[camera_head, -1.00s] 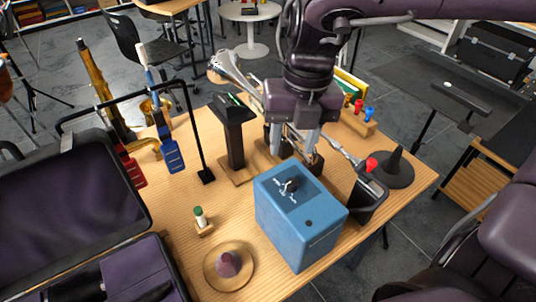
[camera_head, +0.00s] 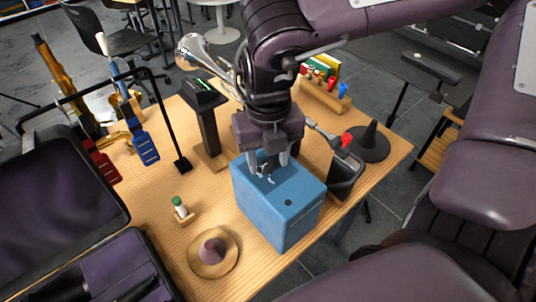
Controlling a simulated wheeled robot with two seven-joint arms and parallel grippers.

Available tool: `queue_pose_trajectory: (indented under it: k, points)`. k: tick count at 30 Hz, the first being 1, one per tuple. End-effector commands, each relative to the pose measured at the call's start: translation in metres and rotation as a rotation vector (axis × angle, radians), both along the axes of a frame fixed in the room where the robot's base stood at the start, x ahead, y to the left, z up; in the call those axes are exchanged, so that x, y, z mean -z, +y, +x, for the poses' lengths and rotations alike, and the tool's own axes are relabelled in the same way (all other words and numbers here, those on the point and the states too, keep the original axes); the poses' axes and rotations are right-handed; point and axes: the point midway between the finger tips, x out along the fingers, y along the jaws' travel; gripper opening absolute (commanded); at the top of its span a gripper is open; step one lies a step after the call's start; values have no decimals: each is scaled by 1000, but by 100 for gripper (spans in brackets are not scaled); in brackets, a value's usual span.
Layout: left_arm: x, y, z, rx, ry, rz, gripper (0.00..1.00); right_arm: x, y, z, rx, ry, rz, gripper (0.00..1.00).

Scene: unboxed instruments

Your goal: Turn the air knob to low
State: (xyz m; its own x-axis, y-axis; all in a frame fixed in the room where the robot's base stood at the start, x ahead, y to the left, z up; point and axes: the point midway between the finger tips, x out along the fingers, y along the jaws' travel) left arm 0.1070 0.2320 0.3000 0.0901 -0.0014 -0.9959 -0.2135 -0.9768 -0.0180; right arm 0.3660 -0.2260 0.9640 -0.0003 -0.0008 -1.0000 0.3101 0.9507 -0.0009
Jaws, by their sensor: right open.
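A blue box (camera_head: 276,218) stands near the front of the wooden table, with a dark round hole on its top. The knob (camera_head: 268,178), a small dark part with white marks, sits in a recess on the top of the box; its setting is too small to read. My right gripper (camera_head: 267,164) points down directly over the knob, its two pale fingers open and spread on either side of it. Whether the fingers touch the knob I cannot tell. The gripper hides part of the recess. My left gripper is not in view.
A black stand (camera_head: 208,130) rises behind the box. A dark container with a red-topped item (camera_head: 346,139) and a black cone (camera_head: 371,141) are at its right. A mute on a disc (camera_head: 213,251) and a small green-capped bottle (camera_head: 179,207) are at its left. An open case (camera_head: 62,195) lies at far left.

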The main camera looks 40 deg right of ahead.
Motion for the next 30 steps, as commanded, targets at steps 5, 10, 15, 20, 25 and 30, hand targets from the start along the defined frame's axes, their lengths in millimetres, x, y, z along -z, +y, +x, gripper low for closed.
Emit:
queue_pose_trajectory:
  k: [5,10,15,20,25,30]
  points:
    - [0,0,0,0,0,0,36,0,0,0,0,0,1,28]
    - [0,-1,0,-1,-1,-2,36,0,0,0,0,0,0,5]
    - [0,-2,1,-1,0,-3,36,-1,0,0,-3,-1,0,0]
    - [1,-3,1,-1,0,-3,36,0,0,1,-35,-3,-1,0]
    - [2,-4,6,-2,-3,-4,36,0,0,1,-119,-2,-2,0]
    - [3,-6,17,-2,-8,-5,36,0,0,1,-252,-4,-3,0]
